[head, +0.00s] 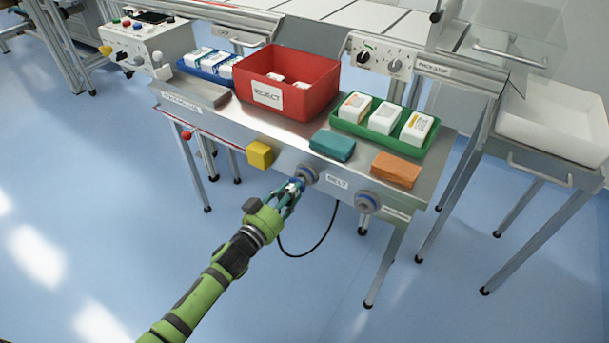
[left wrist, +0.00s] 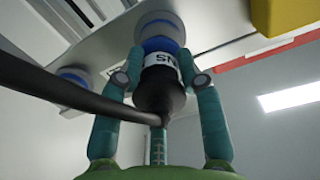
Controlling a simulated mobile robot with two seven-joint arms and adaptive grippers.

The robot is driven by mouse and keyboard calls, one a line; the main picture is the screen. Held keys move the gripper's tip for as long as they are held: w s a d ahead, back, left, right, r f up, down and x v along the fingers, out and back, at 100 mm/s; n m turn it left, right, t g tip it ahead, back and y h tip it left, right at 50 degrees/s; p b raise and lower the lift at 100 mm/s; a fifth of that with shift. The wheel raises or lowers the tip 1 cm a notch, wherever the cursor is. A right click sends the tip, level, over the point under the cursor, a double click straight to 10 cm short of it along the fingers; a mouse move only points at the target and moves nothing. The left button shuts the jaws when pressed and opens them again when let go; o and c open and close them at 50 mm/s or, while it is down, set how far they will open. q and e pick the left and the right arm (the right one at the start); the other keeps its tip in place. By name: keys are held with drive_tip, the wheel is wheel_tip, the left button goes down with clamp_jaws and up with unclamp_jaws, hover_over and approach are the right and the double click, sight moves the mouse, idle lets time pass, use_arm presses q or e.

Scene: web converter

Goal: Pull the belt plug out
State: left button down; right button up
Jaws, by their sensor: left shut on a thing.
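The belt plug (left wrist: 160,90) is a black round plug with a white lettered band. In the left wrist view its front end meets the blue ring of a socket (left wrist: 158,30), and I see no clear gap. In the head view this socket (head: 307,173) is on the table's front face, just left of the BELT label (head: 337,183). My left gripper (head: 293,187) is shut on the plug, with one teal finger on each side; it also shows in the left wrist view (left wrist: 160,95). In the head view the fingers mostly hide the plug. My right gripper is out of view.
A second blue-ringed socket (head: 367,202) sits to the right. The plug's black cable (head: 322,243) hangs in a loop below the front face. A yellow block (head: 260,154), a teal block (head: 332,146) and an orange block (head: 396,169) are along the edge. Floor in front is clear.

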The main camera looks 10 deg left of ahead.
use_arm(q)
drive_tip(key=shift+p+v, duration=1.35)
drive_tip(key=shift+v, duration=1.5)
